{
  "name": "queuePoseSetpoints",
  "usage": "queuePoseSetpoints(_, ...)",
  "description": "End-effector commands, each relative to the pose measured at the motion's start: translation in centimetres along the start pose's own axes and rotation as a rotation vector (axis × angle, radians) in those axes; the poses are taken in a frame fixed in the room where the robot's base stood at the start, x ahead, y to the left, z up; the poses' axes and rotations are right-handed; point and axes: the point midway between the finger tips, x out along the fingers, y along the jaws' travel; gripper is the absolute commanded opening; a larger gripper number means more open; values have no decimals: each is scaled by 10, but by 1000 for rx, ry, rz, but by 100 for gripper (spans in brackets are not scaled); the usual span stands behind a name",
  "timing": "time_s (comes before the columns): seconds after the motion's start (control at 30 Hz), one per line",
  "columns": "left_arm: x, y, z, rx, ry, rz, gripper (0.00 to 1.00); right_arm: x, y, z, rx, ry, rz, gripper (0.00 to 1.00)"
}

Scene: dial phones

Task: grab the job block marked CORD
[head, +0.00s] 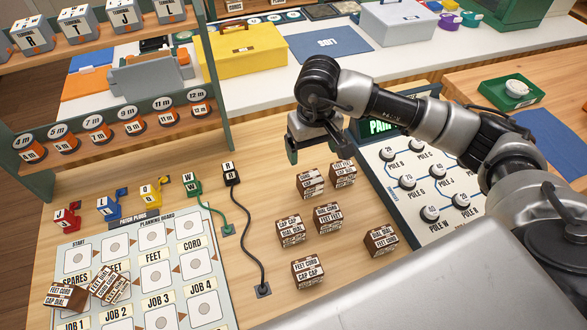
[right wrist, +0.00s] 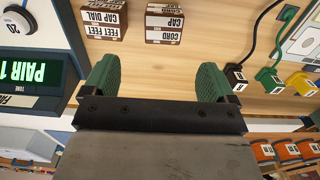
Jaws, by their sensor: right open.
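Several brown job blocks with white word labels stand on the wooden desk. The block (head: 310,182) nearest my right gripper seems to read CORD and CAP in the right wrist view (right wrist: 166,24). My right gripper (head: 318,150) is open and empty, above and behind these two blocks. Its green-padded fingers (right wrist: 158,82) are apart, with the CORD block beyond them. My left gripper is out of view.
More blocks stand in front: one (head: 291,231), one (head: 327,217), one (head: 308,271) and one (head: 380,240). The pole-dial panel (head: 400,165) is at right. A black cord (head: 245,215) and the planning board (head: 140,270) lie left. My arm covers the right side.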

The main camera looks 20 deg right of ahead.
Motion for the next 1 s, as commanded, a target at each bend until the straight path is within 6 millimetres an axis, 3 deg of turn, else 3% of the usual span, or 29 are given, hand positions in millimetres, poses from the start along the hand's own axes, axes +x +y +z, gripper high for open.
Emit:
queuePoseSetpoints(0.33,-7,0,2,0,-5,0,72,44,-1,2,-36,-5,0,87)
queuePoseSetpoints(0.57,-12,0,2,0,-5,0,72,62,-2,3,-35,-4,-1,87)
queuePoseSetpoints(0.8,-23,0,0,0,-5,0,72,97,-4,6,-33,-4,-1,87)
queuePoseSetpoints(1.0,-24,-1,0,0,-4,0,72,109,-3,6,-35,0,-1,87)
